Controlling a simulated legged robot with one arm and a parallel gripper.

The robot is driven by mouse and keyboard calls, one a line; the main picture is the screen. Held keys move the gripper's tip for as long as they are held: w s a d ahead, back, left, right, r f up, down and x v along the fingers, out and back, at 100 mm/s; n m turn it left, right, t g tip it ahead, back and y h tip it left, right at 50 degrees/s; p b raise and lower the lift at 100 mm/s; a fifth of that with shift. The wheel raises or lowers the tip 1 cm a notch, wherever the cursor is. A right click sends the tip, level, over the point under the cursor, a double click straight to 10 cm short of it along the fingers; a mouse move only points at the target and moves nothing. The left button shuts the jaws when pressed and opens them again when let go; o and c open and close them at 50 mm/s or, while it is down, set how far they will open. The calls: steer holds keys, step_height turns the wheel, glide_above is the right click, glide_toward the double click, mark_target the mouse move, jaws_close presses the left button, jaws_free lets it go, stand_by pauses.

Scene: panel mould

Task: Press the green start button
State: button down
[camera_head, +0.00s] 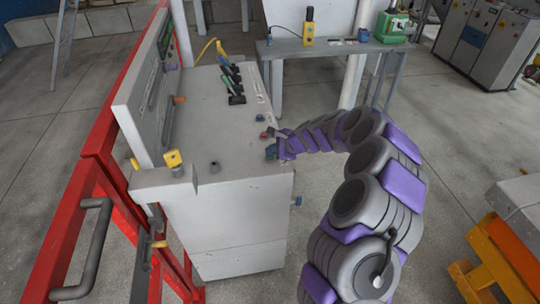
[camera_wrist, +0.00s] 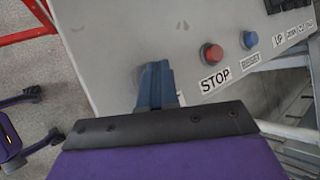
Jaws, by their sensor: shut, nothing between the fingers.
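The green start button does not show in either view. My gripper (camera_wrist: 155,72) is shut and empty. In the wrist view its blue-grey fingers lie in front of the grey panel (camera_wrist: 115,50), left of the STOP label, and hide that part of the panel. I cannot tell whether the tips touch the panel. In the head view my gripper (camera_head: 271,152) is at the right edge of the grey console (camera_head: 215,125).
The red stop button (camera_wrist: 211,53) and blue reset button (camera_wrist: 249,40) are right of my fingers. Several black levers (camera_head: 232,80) stand on the console top. A red frame (camera_head: 100,165) borders the left side. A side table (camera_head: 335,46) stands behind.

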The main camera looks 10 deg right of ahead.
mark_target(272, 156)
steer(key=shift+f, duration=0.25)
steer(key=shift+r, duration=0.1)
stand_by(0.4)
steer(key=shift+r+p, duration=0.8)
steer(key=shift+r, duration=0.05)
step_height(272, 156, up, 5)
steer(key=p, duration=0.4)
stand_by(0.7)
